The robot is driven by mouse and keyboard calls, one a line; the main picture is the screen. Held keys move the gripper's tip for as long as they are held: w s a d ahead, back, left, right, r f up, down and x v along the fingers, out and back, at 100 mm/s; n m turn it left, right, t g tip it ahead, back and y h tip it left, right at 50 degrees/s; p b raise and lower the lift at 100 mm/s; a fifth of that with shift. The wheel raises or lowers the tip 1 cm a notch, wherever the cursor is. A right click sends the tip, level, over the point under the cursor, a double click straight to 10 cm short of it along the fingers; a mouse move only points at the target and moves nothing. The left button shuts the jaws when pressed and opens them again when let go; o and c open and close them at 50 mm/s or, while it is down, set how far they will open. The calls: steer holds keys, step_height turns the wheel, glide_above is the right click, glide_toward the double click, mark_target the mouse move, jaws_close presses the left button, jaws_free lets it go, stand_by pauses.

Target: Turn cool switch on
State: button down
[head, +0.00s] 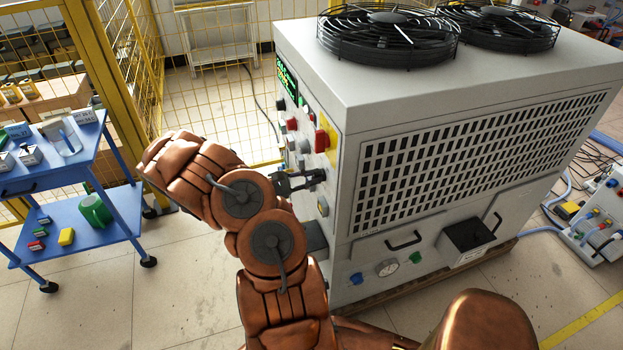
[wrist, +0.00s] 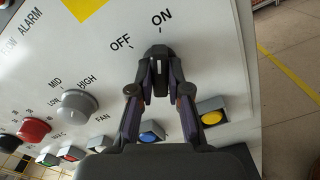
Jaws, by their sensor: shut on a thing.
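The switch (wrist: 158,67) is a dark knob on the grey control panel, below the printed OFF and ON labels in the wrist view. A short white mark at the knob runs nearly straight up in the picture, roughly in line with ON rather than OFF. My gripper (wrist: 158,75) is shut on the switch, with its fingers on the left and right of it. In the head view, my gripper (head: 315,177) reaches the front panel of the large grey machine (head: 350,215) from the left. There the switch is hidden by the gripper. No "cool" label is readable.
A grey FAN dial (wrist: 76,106), a red knob (wrist: 33,131), a blue button (wrist: 151,132) and a yellow button (wrist: 213,118) sit near the fingers. A blue cart (head: 68,160) stands at left, before a yellow fence (head: 135,60). Floor between cart and machine is clear.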

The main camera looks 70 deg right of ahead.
steer(key=shift+f+n+b, duration=0.1)
steer(key=shift+n+b, duration=0.6)
steer(key=shift+n, duration=1)
steer(key=c, duration=1.1)
jaws_free()
steer(key=v, duration=1.2)
steer(key=shift+a, duration=0.1)
